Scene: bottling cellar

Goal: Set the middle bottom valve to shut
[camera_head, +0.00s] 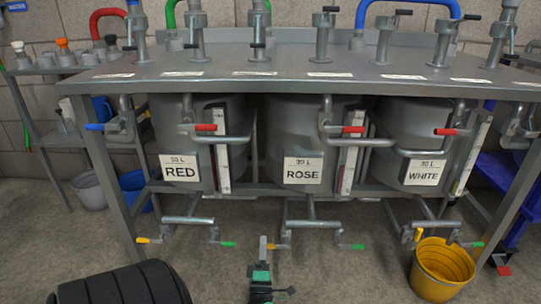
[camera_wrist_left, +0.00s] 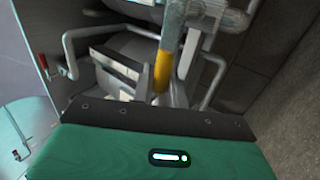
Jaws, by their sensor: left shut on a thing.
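The middle tank, labelled ROSE (camera_head: 303,172), has a bottom pipe (camera_head: 311,224) below it with an orange-yellow handle (camera_head: 280,247) at its left end and a green handle (camera_head: 352,246) at its right end. My left gripper (camera_head: 265,244) comes up from below at the orange-yellow handle and is shut on it. In the left wrist view the yellow handle (camera_wrist_left: 162,70) runs down to the dark edge of the green gripper (camera_wrist_left: 155,122). My right gripper is not in view.
The RED tank (camera_head: 180,172) and WHITE tank (camera_head: 424,171) flank it, with similar bottom pipes. A yellow bucket (camera_head: 441,272) stands under the white tank's pipe. Metal bench legs (camera_head: 110,190) stand at the left.

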